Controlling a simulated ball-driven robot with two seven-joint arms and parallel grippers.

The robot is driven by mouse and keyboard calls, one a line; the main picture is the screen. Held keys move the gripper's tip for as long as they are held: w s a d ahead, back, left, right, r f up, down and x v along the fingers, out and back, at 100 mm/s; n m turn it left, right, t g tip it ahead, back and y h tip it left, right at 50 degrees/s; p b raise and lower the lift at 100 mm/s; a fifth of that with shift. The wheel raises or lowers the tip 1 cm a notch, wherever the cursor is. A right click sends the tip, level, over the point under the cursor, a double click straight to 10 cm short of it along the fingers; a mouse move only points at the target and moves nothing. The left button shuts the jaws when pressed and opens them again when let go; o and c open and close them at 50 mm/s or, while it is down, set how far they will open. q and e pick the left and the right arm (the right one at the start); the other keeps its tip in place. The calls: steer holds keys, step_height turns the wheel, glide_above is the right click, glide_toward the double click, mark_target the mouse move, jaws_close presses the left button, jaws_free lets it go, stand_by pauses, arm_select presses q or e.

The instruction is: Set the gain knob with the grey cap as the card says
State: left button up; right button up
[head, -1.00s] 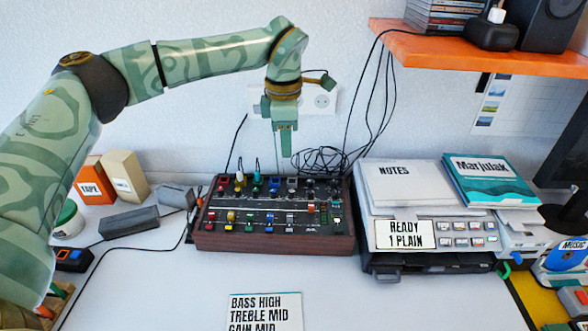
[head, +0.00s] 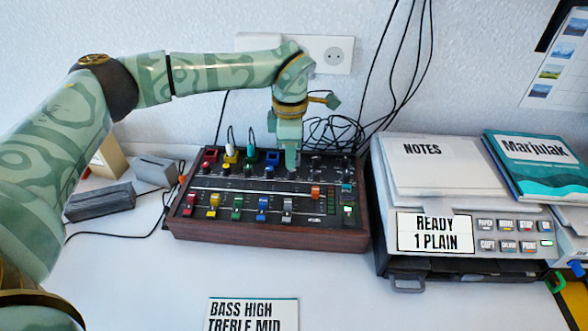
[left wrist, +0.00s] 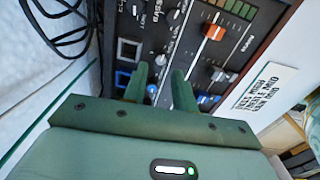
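The mixer (head: 262,229) stands on the table with rows of knobs and coloured faders. My left gripper (head: 291,165) points down over its grey column and hides the knobs there in the head view. In the left wrist view my left gripper (left wrist: 160,70) has its two fingers apart. A small grey-capped knob (left wrist: 162,60) lies at the gap between the fingertips; I cannot tell whether they touch it. A blue-capped knob (left wrist: 152,89) shows between the fingers, farther back. The card (head: 253,313) reads BASS HIGH, TREBLE MID; its lower part is cut off. My right gripper is not in view.
A printer (head: 400,255) with a NOTES pad (head: 440,170) stands close to the right of the mixer. Black cables (head: 335,130) lie behind it. Grey blocks (head: 100,202) are at the left. The white table in front is clear except for the card.

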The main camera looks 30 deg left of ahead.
mark_target(292, 173)
arm_select(q)
step_height(292, 173, down, 4)
steer(key=shift+f+b, duration=0.1)
steer(key=shift+b, duration=0.45)
jaws_close()
